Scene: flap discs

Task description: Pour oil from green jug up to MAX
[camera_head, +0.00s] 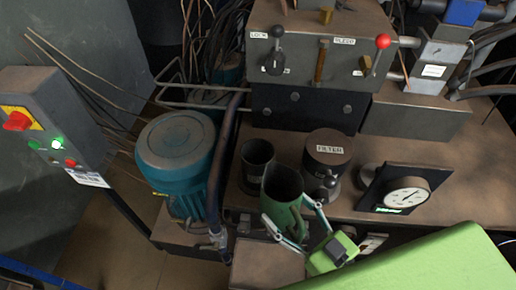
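The green jug (283,197) stands roughly upright with its dark open mouth facing up, near the front edge of the brown machine top. My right gripper (286,212) comes in from the lower right, with one finger on each side of the jug. Its fingers appear shut on the jug's body. Behind and left of the jug is a dark open cylinder (257,155); its inside is dark and I see no oil level. No MAX mark is readable. I cannot tell whether the jug rests on anything. My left gripper is not in view.
A dark capped cylinder labelled FILTER (328,155) stands close right of the jug. A dial gauge (405,195) is farther right. A blue-green motor (176,150) and a dark hose (222,165) are at left. A lever panel (322,60) rises behind. A control box (50,125) is far left.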

